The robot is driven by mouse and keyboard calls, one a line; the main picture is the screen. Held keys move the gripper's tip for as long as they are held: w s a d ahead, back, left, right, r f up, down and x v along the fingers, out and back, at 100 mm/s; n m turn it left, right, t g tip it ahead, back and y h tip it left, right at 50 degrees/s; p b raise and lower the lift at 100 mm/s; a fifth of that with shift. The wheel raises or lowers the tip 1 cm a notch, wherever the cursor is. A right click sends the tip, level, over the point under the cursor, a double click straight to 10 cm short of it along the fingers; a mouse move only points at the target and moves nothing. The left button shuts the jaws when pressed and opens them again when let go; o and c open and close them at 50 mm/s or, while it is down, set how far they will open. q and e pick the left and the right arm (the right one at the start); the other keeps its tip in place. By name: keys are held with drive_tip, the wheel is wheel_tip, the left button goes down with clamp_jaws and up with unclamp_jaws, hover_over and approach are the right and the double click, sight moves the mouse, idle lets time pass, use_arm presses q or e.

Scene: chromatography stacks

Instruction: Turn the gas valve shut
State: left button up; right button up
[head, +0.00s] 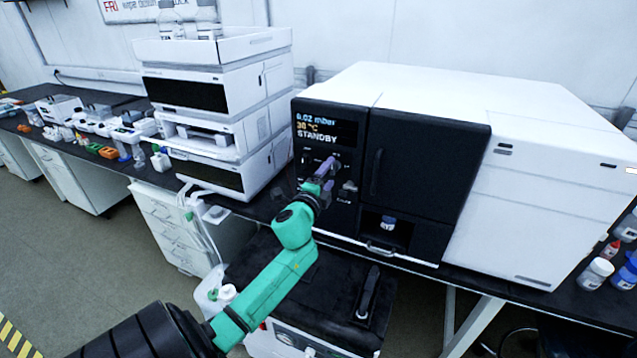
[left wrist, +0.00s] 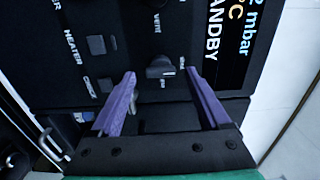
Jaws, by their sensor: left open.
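The gas valve (left wrist: 160,69) looks like a dark knob with a raised bar on the black front panel; its small label is not readable. In the left wrist view it stands between the lines of my two purple fingers, nearer the right one, beyond their tips. My left gripper (left wrist: 160,82) is open and empty, facing the panel. In the head view my left gripper (head: 331,172) is in front of the panel below the STANDBY display, and its fingers hide part of the controls, so I cannot make out the valve there. My right gripper is not in view.
The display (head: 325,127) reads STANDBY. A VENT knob (left wrist: 155,3) and a HEATER switch (left wrist: 96,45) sit close by on the panel. White stacked modules (head: 213,140) stand left of the instrument. A small vial (head: 388,222) sits in its lower bay.

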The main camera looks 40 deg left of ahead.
use_arm(q)
drive_tip(key=b+v, duration=0.2)
drive_tip(key=v, duration=1.1)
drive_tip(key=shift+s, duration=0.1)
